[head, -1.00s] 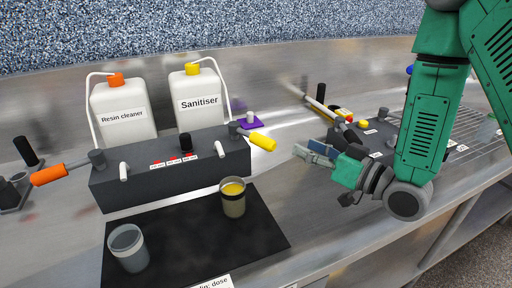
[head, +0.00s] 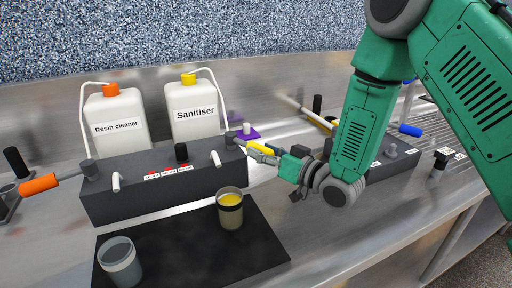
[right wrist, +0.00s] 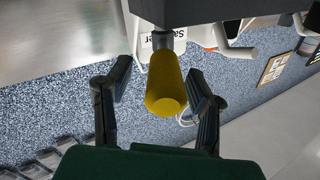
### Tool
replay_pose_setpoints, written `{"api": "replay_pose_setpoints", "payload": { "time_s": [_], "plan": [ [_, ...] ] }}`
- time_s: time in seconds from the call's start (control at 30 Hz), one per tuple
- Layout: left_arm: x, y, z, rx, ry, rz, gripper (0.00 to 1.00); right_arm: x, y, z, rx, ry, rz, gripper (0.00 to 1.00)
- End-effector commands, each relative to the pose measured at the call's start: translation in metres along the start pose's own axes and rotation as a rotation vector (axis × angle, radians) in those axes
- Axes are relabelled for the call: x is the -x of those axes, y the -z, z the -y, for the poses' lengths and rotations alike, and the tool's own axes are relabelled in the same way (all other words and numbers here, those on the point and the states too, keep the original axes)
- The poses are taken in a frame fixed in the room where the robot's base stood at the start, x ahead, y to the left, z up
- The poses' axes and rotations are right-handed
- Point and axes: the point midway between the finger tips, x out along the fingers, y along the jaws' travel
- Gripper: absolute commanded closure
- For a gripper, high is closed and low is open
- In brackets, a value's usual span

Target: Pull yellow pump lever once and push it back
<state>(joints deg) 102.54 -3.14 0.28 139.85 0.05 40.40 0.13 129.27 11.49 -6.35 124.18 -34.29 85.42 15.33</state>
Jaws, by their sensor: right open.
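The yellow pump lever (head: 258,146) sticks out from the right end of the dark pump block (head: 150,186). My right gripper (head: 266,155) is at the lever's handle. In the right wrist view the yellow handle (right wrist: 166,86) lies between the two spread fingers, with a gap on either side. The Sanitiser bottle (head: 195,112), with a yellow cap, stands behind that end of the block. My left gripper is not in view.
The orange lever (head: 39,184) points left from the block's other end, by the Resin cleaner bottle (head: 116,127). A yellow-filled cup (head: 230,212) and a grey cup (head: 119,263) stand on the black mat (head: 192,256). Another dark block with a blue handle (head: 410,130) is at right.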

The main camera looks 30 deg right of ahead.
Motion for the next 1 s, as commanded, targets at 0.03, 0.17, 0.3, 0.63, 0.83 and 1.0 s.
{"api": "replay_pose_setpoints", "payload": {
  "time_s": [0.03,0.17,0.3,0.63,0.83,1.0],
  "plan": [
    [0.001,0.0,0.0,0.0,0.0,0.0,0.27,-0.007,0.0,0.001,0.002,0.002,0.0,0.53],
    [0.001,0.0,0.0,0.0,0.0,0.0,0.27,-0.018,0.0,0.0,0.0,0.001,0.0,0.53],
    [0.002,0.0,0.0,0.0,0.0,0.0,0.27,-0.022,0.0,-0.001,-0.001,0.0,-0.001,0.53],
    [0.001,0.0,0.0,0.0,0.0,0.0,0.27,-0.022,0.0,-0.001,-0.001,0.0,0.0,0.91],
    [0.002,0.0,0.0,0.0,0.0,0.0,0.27,-0.022,0.0,-0.002,-0.001,-0.001,0.001,1.0],
    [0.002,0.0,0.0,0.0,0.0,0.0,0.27,-0.022,0.0,-0.005,0.0,0.024,0.007,1.0]
  ]
}}
